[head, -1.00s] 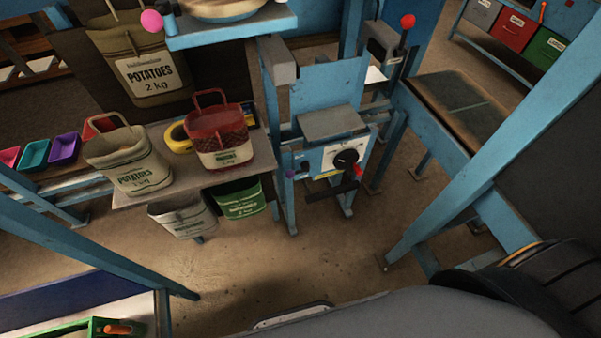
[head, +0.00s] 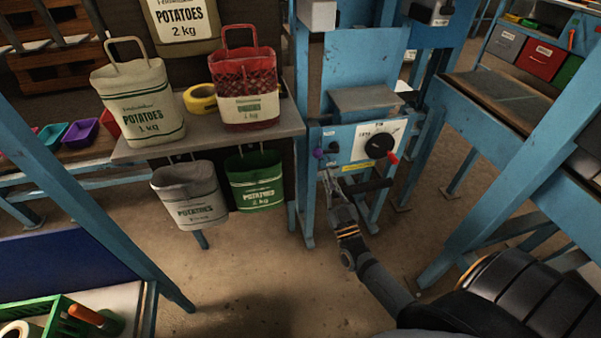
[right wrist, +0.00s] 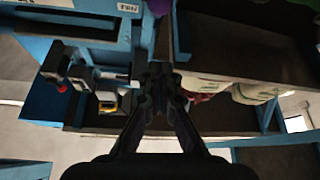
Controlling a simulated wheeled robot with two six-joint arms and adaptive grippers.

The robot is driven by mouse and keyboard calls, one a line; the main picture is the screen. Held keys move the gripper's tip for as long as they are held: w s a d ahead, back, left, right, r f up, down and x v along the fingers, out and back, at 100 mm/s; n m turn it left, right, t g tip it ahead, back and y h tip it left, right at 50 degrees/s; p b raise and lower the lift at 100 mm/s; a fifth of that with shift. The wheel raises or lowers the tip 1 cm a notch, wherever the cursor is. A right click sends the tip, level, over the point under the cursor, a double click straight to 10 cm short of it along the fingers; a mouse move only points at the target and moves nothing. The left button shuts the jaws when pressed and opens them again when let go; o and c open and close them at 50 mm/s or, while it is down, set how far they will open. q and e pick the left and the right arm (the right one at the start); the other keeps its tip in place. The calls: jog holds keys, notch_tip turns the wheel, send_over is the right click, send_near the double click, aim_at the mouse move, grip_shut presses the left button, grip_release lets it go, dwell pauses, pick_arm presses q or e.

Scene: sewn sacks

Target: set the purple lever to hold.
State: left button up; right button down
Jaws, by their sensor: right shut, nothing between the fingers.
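The purple lever's round knob (head: 318,153) is on the left of the blue machine's front panel, beside a dark knob. In the right wrist view, a purple knob (right wrist: 158,6) shows at the top edge, cut off by the frame. My right gripper (head: 325,176) is just below the purple knob in the head view, apart from it as far as I can tell. In the right wrist view its fingers (right wrist: 160,76) are together with nothing between them. The lever's setting marks are too small to read. My left gripper is not in view.
A black dial (head: 378,146) with a red-tipped handle sits right of the lever, above a dark bar (head: 367,187). A shelf (head: 205,140) with sacks and yellow tape stands left; a grey sack (head: 188,196) and a green sack (head: 255,182) hang below. A blue post (head: 490,215) stands right.

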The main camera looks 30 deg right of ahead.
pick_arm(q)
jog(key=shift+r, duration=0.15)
pick_arm(e)
jog(key=shift+r, duration=0.25)
notch_tip(320, 180, up, 5)
send_over(318, 156)
jog(key=s+a, duration=0.1)
jog(key=s, duration=0.1)
jog(key=f+b, duration=0.1)
jog(key=f, duration=0.1)
jog(key=f+b, duration=0.1)
jog(key=f, duration=0.1)
jog(key=shift+w+d+b, duration=0.25)
jog(key=shift+w+b, duration=0.1)
jog(key=shift+w, duration=0.05)
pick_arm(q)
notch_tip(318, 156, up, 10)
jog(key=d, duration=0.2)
pick_arm(e)
jog(key=shift+f, duration=0.2)
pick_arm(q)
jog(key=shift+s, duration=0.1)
pick_arm(e)
jog(key=shift+f+n+y, duration=0.25)
jog(key=shift+n+y, duration=0.15)
jog(key=shift+n, duration=0.2)
